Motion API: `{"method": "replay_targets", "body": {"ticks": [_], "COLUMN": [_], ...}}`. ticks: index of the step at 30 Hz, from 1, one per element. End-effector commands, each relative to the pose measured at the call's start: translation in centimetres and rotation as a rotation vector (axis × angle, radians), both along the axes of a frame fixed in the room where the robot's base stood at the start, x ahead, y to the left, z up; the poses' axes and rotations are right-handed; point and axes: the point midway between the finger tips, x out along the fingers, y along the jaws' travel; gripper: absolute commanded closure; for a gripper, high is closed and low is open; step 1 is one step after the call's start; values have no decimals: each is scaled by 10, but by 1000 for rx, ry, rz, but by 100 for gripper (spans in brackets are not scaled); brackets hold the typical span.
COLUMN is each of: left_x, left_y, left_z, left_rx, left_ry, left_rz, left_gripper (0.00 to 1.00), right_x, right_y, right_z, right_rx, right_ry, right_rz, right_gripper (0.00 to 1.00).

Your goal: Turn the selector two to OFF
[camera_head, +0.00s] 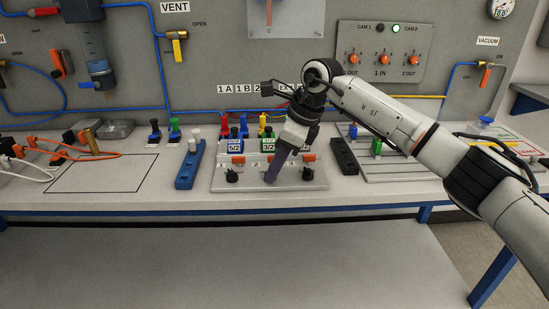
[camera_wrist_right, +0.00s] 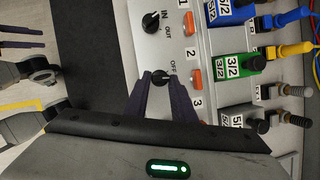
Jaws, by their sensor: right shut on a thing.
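The selector panel (camera_head: 265,184) lies on the workbench, with black knobs, orange indicators and number labels. My right gripper (camera_head: 272,178) comes down over its middle and hides selector two in the head view. In the right wrist view its dark fingers (camera_wrist_right: 159,79) are shut on the black knob of selector two (camera_wrist_right: 161,76), one on each side. An OFF label (camera_wrist_right: 173,67) is printed beside that knob. The knob's exact pointing is partly hidden. Two parallel dark fingers, apparently my left gripper (camera_wrist_right: 36,37), show at the left edge, apart and empty.
Selector one (camera_head: 232,175) stands left of the gripper and selector three (camera_head: 307,173) right of it, both close. Behind are coloured valve blocks with plugs (camera_head: 240,140). A blue block (camera_head: 188,168) stands left of the panel and a black block (camera_head: 343,156) right.

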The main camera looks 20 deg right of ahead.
Motion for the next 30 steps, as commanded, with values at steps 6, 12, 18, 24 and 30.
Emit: {"method": "replay_targets", "body": {"ticks": [6,12,18,24,30], "left_x": [1,-3,-4,-6,-8], "left_y": [2,6,9,12,13], "left_z": [16,18,21,21,20], "left_rx": [-6,-4,-4,0,3], "left_ry": [-1,10,9,12,18], "left_rz": [11,18,25,27,26], "left_gripper": [69,69,69,69,69], "right_x": [2,4,5,6,6], "right_y": [0,0,-1,-1,-1], "right_z": [4,3,1,0,0], "right_rx": [2,2,1,2,0], "right_ry": [4,3,3,3,2], "right_rz": [206,377,511,596,637], "right_gripper": [99,99,99,99,99]}}
